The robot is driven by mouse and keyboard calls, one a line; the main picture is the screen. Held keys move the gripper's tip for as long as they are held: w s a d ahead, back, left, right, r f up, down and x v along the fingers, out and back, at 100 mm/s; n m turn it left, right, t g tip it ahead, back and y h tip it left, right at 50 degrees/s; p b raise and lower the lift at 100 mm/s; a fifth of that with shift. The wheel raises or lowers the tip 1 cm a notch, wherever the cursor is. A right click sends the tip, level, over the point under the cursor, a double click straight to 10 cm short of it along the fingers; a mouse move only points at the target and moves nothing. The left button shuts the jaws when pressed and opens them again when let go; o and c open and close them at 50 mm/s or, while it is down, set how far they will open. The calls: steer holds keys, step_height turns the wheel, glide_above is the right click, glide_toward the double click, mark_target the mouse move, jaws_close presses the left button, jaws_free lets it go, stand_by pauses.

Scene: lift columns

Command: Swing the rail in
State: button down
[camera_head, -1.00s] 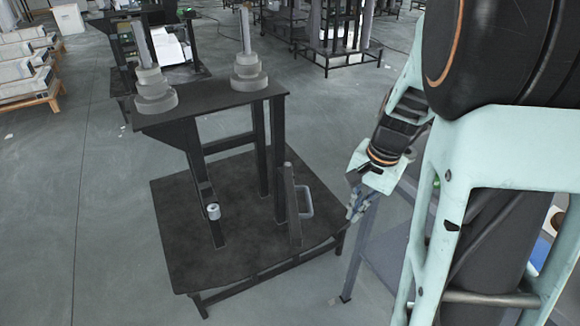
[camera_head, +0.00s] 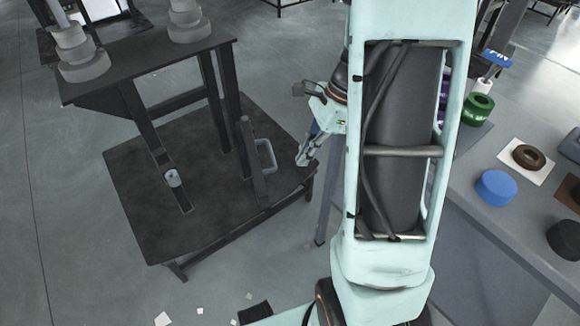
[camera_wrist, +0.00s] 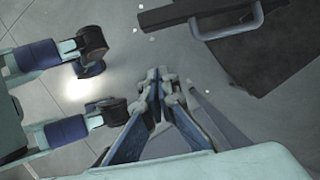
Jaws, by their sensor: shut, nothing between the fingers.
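A dark upright bar (camera_head: 252,165) that looks like the rail stands on the low dark platform of a black stand. A grey U-shaped handle (camera_head: 268,156) sits on its right side. In the wrist view the bar (camera_wrist: 180,13) and its handle (camera_wrist: 243,27) show at the top, above the dark platform (camera_wrist: 275,65). My gripper (camera_head: 302,160) is right of the handle in the head view, pointing down and apart from it. In the wrist view its fingertips (camera_wrist: 166,82) are together and empty, below and left of the handle.
The black stand's upper shelf (camera_head: 140,62) carries stacked grey discs (camera_head: 84,62). A grey worktable (camera_head: 470,185) at right holds a blue ring (camera_head: 496,188), a brown ring (camera_head: 528,157) and a green ring (camera_head: 475,108). Floor left of the stand is clear; small scraps lie in front.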

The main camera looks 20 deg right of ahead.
steer(key=a+f+b, duration=0.4)
steer(key=a+f, duration=0.3)
steer(key=f, duration=0.1)
steer(key=shift+w+a+f, duration=0.15)
steer(key=shift+w, duration=0.15)
steer(key=shift+a, duration=0.15)
